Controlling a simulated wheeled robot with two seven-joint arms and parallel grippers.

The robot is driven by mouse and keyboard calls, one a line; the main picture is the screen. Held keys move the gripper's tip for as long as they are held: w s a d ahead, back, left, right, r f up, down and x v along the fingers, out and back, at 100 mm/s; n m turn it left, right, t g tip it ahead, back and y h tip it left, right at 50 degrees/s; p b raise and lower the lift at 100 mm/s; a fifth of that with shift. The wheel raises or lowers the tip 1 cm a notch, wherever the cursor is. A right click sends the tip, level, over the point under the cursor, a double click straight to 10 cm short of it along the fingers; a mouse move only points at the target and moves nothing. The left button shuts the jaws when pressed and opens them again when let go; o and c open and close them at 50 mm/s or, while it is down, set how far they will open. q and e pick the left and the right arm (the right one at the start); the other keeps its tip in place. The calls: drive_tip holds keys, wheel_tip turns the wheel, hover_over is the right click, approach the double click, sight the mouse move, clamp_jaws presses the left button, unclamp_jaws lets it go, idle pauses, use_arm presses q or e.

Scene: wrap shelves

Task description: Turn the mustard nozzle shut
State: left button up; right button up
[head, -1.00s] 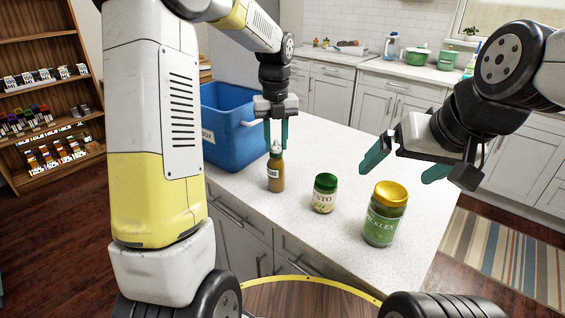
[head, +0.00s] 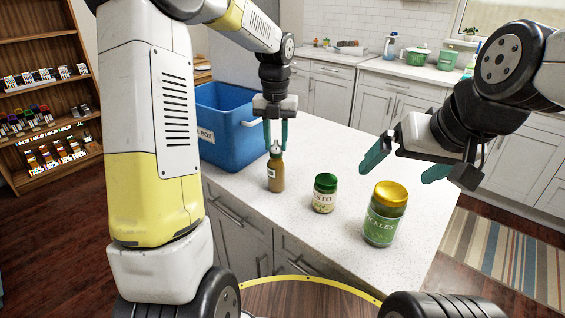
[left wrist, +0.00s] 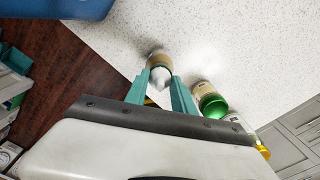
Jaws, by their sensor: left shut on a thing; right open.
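The mustard bottle (head: 276,174) is brown with a pale nozzle (head: 276,150) and stands upright on the white counter. My left gripper (head: 276,146) points straight down over it and is shut on the nozzle at the bottle's top. In the left wrist view the nozzle (left wrist: 161,76) sits between the two green fingertips (left wrist: 161,82), with the bottle below it. The nozzle's exact turn is too small to tell. My right gripper (head: 405,168) is open and empty above the right side of the counter.
A pesto jar (head: 324,193) with a green lid stands right of the mustard, and a pickles jar (head: 384,214) with a gold lid further right. A blue box (head: 226,125) stands behind left. The counter (head: 340,150) is clear behind the jars.

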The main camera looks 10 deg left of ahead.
use_arm(q)
drive_tip(key=shift+m, duration=0.9)
